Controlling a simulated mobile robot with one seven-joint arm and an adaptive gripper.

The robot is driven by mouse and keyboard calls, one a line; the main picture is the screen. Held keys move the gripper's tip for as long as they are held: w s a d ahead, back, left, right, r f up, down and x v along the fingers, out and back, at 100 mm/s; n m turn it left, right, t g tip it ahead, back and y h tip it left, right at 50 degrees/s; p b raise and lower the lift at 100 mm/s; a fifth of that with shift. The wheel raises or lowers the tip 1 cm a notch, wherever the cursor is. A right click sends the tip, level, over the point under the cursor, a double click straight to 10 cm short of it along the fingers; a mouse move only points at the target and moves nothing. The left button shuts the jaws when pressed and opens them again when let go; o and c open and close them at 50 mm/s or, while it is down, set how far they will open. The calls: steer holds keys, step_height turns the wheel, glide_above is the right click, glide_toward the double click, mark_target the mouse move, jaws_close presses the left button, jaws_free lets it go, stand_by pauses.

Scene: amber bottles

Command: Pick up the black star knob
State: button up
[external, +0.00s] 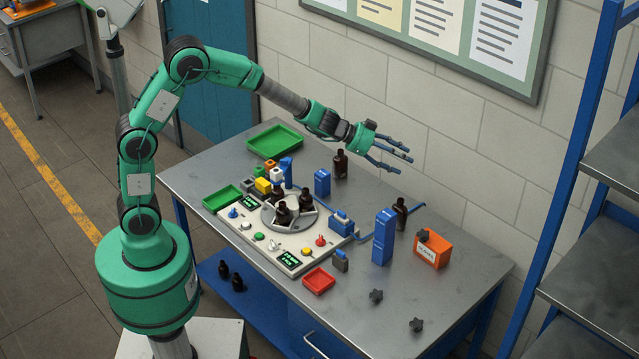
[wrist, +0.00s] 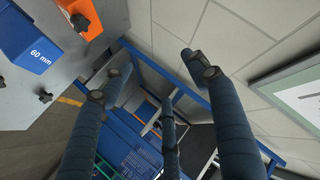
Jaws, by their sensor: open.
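Two black star knobs lie loose on the grey table's front right part in the external view, one nearer the red tray (external: 376,296) and one nearer the front edge (external: 416,324). A third star knob (external: 423,235) sits on the orange box (external: 433,250); it also shows in the wrist view (wrist: 79,22). One loose star knob (wrist: 45,96) shows at the left of the wrist view. My gripper (external: 404,160) is open and empty, high above the table's back, with its fingers pointing right. In the wrist view the dark fingers (wrist: 150,85) are spread, with nothing between them.
A tall blue block (external: 383,237) stands left of the orange box, with an amber bottle (external: 400,213) behind. A control panel (external: 290,262) with several bottles fills the table's middle. A red tray (external: 319,281) is nearby. Blue shelving (external: 575,170) stands at the right.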

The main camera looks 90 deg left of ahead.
step_height(320, 180, down, 12)
steer(key=w+a+m+h, duration=0.1)
steer(key=w+m+h, duration=0.1)
steer(key=h, duration=0.1)
steer(key=g+h, duration=0.2)
steer(key=h, duration=0.2)
glide_toward(420, 232)
steer(key=s+r, duration=0.1)
steer(key=s, duration=0.1)
steer(key=shift+w+a+m+b, duration=0.1)
steer(key=shift+a+m+b, duration=0.2)
steer(key=shift+b, duration=0.05)
steer(key=shift+b+x, duration=0.85)
steer(key=shift+x, duration=3.45)
steer(key=shift+a, duration=0.15)
